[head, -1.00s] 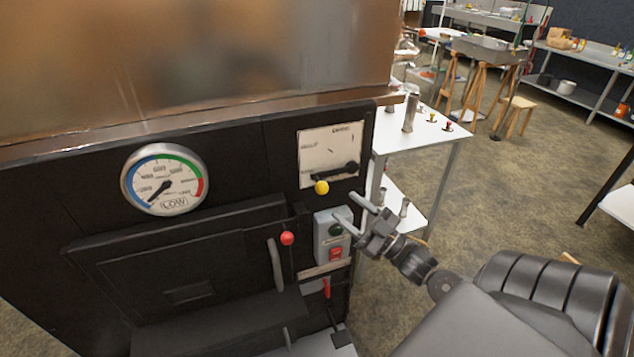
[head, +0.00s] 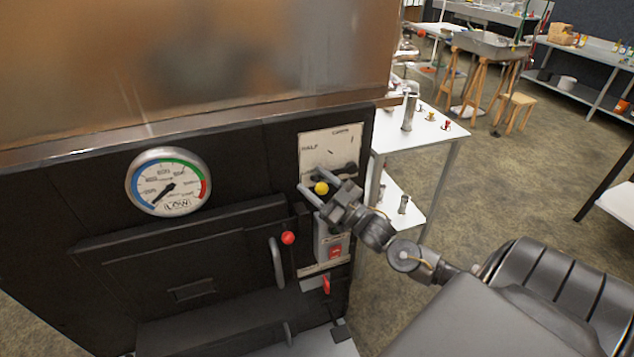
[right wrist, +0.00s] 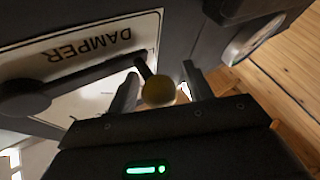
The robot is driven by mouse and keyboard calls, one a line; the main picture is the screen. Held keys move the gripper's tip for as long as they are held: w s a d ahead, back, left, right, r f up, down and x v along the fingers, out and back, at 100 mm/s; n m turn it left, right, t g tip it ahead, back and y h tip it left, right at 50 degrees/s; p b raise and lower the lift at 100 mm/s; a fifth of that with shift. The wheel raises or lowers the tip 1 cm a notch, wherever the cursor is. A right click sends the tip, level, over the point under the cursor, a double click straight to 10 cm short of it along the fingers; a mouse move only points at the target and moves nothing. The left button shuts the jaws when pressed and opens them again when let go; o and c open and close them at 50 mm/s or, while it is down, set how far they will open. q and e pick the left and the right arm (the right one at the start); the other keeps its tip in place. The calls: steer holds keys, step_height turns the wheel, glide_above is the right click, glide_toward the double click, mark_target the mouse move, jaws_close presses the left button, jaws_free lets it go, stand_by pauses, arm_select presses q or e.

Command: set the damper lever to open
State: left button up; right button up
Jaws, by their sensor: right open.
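The damper lever is a dark bar with a yellow ball knob (head: 321,188) at its left end, on a white damper plate (head: 330,145) at the upper right of the black evaporator front. The plate reads HALF at its left side. The lever's knob end is low on the plate. My right gripper (head: 314,192) is open, with its fingers reaching to either side of the knob. In the right wrist view the yellow knob (right wrist: 158,90) lies between the two open fingers; I cannot tell whether they touch it. The left gripper is not in view.
A round gauge (head: 168,182) reading LOW is on the left of the front. A door handle with a red knob (head: 288,238) and a switch box with a red button (head: 335,251) sit below the lever. A white table (head: 428,139) stands to the right.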

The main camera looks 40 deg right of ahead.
jaws_close()
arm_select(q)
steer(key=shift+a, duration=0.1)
arm_select(e)
steer(key=shift+r, duration=0.15)
